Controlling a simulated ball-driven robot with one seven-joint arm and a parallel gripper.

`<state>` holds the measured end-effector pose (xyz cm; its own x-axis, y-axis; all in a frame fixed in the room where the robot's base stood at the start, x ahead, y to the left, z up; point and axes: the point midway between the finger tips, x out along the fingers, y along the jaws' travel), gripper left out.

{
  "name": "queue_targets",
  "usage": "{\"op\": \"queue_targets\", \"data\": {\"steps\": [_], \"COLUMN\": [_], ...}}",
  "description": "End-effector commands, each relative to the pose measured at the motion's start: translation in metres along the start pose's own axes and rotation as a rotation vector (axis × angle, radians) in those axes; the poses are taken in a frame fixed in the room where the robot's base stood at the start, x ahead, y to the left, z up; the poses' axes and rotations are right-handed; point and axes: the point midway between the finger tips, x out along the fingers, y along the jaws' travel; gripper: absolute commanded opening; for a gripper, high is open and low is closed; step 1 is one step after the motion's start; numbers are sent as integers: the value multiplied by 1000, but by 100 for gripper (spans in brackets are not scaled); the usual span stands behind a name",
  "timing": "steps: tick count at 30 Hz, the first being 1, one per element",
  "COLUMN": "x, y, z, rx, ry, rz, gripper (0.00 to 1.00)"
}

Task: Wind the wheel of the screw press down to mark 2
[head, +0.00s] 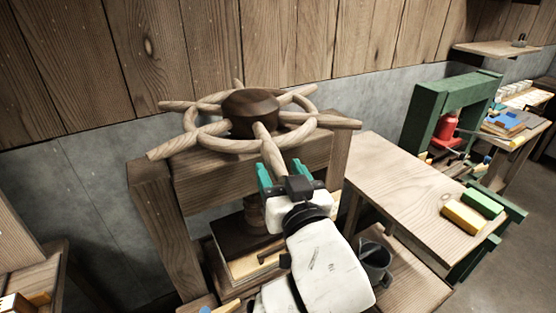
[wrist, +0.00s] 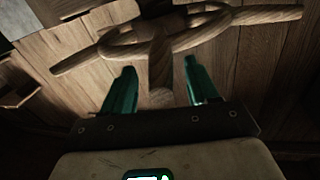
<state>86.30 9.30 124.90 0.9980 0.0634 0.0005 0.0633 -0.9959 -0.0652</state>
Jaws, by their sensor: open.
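The screw press has a wooden wheel (head: 209,139) with a dark hub (head: 251,112) and several handles sticking out past its rim. It sits on top of a wooden press frame (head: 150,215). My gripper (head: 270,176) is at the near side of the wheel, with a handle (head: 272,150) reaching toward it. In the wrist view the green fingers of my gripper (wrist: 157,88) are apart, with the end of a handle (wrist: 161,75) between them; I cannot tell whether they touch it. The screw (head: 253,213) shows partly below the wheel. I cannot make out any marks.
A wooden bench (head: 400,180) stands to the right, with a yellow block (head: 463,217) and a green block (head: 483,204). A dark bucket (head: 375,258) sits below it. A green frame press (head: 440,115) stands farther right. The wooden wall (head: 230,45) is close behind the wheel.

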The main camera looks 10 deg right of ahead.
Motion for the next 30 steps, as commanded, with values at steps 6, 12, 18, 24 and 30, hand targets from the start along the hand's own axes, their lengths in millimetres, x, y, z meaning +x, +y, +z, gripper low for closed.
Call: {"op": "queue_targets", "data": {"steps": [6, 12, 18, 24, 30], "x": [19, 22, 22, 22, 22], "y": [0, 0, 0, 0, 0], "z": [-1, 0, 0, 0, 0], "rx": [1, 1, 0, 0, 0], "ry": [0, 0, 0, -1, -1], "rz": [1, 0, 0, 0, 0], "gripper": [59, 59, 52, 33, 14]}}
